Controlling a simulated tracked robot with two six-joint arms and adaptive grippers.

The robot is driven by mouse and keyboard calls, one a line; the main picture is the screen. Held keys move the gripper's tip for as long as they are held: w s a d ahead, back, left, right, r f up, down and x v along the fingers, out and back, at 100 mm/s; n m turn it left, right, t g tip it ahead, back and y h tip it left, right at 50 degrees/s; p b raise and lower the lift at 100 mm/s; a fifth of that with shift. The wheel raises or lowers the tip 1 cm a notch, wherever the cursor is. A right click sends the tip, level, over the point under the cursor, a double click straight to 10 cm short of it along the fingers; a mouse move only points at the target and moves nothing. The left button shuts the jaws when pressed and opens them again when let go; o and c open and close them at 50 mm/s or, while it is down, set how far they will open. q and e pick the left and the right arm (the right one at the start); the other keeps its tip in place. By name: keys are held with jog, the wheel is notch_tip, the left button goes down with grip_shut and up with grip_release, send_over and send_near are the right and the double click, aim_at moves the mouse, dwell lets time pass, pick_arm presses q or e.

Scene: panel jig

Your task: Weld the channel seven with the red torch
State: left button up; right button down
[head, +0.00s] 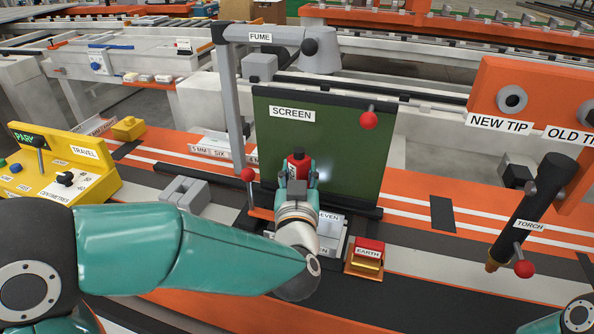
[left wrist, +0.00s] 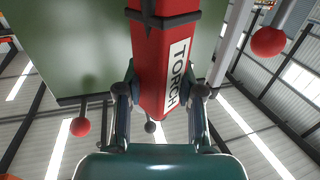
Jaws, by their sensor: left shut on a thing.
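My left gripper (head: 298,176) is shut on the red torch (head: 298,158) in front of the green screen. In the left wrist view the red torch (left wrist: 166,62), lettered TORCH, sits between the two fingers of the gripper (left wrist: 160,92). The torch's working end is hidden in the head view. A plate whose label ends in EVEN (head: 329,217) lies just right of and below my left wrist, partly covered by it. A pale glow shows on the screen right of the torch. My right gripper is out of view.
The green SCREEN panel (head: 350,145) stands close behind the torch, with red-knobbed levers near it. A red and yellow EARTH block (head: 368,255) is right of my wrist.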

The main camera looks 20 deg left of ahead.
pick_arm(q)
jog(key=shift+s+d+r, duration=0.1)
jog(key=shift+d, duration=2.6)
dwell(5.3)
